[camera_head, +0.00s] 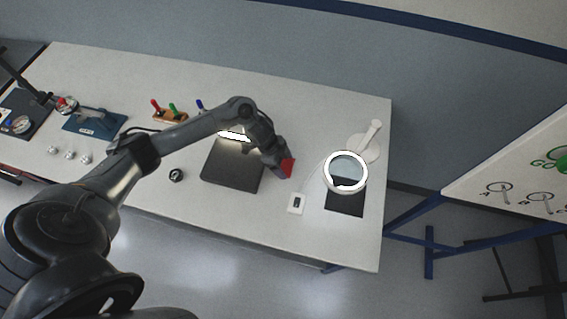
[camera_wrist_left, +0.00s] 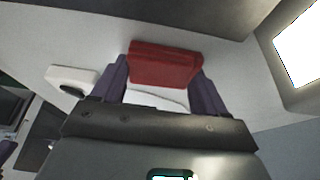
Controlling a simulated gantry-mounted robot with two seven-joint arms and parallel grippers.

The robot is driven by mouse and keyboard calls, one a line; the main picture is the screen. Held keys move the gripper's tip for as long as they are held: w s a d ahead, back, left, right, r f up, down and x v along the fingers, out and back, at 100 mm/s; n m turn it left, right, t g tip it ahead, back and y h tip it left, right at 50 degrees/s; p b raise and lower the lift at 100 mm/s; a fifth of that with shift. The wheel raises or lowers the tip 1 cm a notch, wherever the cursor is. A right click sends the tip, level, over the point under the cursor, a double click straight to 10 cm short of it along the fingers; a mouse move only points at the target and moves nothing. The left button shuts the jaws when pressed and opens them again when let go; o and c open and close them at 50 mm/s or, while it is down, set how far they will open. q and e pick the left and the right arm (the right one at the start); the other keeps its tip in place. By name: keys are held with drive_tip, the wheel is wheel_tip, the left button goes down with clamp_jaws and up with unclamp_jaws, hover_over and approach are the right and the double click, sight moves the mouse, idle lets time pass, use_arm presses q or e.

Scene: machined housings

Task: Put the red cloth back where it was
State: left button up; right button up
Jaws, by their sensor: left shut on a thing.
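The red cloth (camera_head: 288,166) is held at the tip of my left gripper (camera_head: 284,170), just right of the dark square pad. In the left wrist view the red cloth (camera_wrist_left: 165,64) sits as a folded red block between the two fingers of my left gripper (camera_wrist_left: 164,75), which is shut on it. From these frames I cannot tell whether the cloth touches the table. My right gripper does not show.
The dark pad (camera_head: 230,172) lies beside the gripper with a lit lamp (camera_head: 235,136) over it. A white device (camera_head: 297,203) and a ring magnifier (camera_head: 345,172) over a dark mat (camera_head: 345,201) stand to the right. A black round item (camera_head: 176,175) and a tool rack (camera_head: 170,115) are left.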

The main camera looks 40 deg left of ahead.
use_arm(q)
drive_tip(key=shift+f, duration=0.1)
drive_tip(key=o, duration=1)
drive_tip(key=shift+a+r, duration=0.15)
drive_tip(key=shift+r, duration=0.3)
drive_tip(key=p+v, duration=0.1)
drive_tip(key=v, duration=0.9)
drive_tip(key=d+t, duration=0.5)
drive_tip(key=d, duration=1.1)
drive_tip(key=s+a+n+g+y, duration=0.1)
drive_tip(key=s+n, duration=0.2)
drive_tip(key=s, duration=0.3)
drive_tip(key=s+a+r+n+g+y, duration=0.1)
drive_tip(key=s+n, duration=0.3)
drive_tip(key=s, duration=0.2)
drive_tip(key=s+a+n+g+y, duration=0.1)
drive_tip(key=s+n, duration=0.2)
drive_tip(key=s, duration=0.3)
drive_tip(key=shift+a+r+g+y, duration=0.3)
drive_tip(key=shift+a+r+y, duration=0.05)
drive_tip(key=shift+a+y, duration=0.05)
